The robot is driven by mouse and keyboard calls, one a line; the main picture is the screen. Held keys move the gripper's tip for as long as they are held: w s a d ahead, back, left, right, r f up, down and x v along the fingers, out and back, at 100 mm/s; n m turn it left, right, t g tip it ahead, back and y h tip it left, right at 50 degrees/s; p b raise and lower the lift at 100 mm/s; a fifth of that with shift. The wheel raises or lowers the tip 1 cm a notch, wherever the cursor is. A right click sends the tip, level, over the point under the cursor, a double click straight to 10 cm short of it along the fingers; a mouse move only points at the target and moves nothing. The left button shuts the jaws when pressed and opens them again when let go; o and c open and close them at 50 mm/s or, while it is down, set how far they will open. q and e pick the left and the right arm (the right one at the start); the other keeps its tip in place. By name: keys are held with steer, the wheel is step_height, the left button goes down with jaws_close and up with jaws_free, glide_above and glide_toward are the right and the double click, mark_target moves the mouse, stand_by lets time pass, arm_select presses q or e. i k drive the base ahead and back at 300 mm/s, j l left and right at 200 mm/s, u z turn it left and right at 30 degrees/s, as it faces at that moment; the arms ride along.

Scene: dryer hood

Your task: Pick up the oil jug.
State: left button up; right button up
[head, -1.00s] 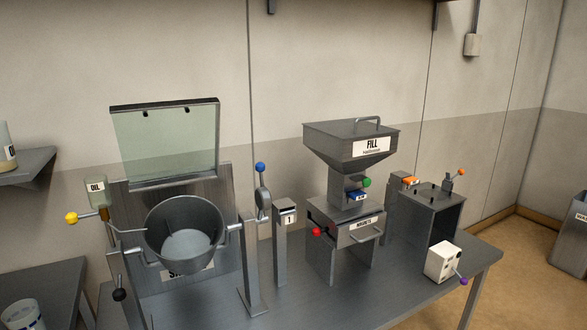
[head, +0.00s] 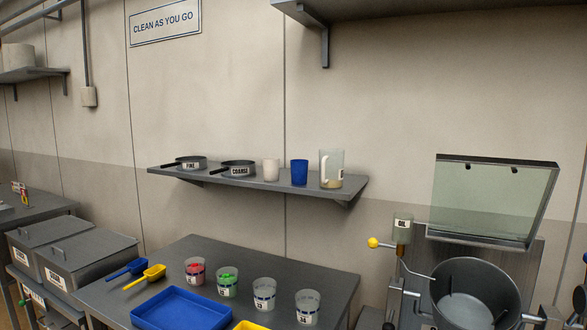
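A clear jug (head: 332,168) with a pale handle on its left side stands upright at the right end of the grey wall shelf (head: 262,183). A little yellowish liquid shows at its bottom, and part of a label shows at its right edge. A small container labelled OIL (head: 403,228) is mounted beside the pot at the right, with a yellow knob next to it. Neither of my grippers is in the head view.
On the shelf left of the jug stand a blue cup (head: 299,172), a white cup (head: 271,170) and two pans marked COARSE (head: 239,168) and FINE (head: 190,163). The table below holds several labelled cups, scoops and a blue tray (head: 185,310). A metal pot (head: 475,295) stands right.

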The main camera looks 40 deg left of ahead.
mark_target(331, 160)
steer(key=u, duration=1.25)
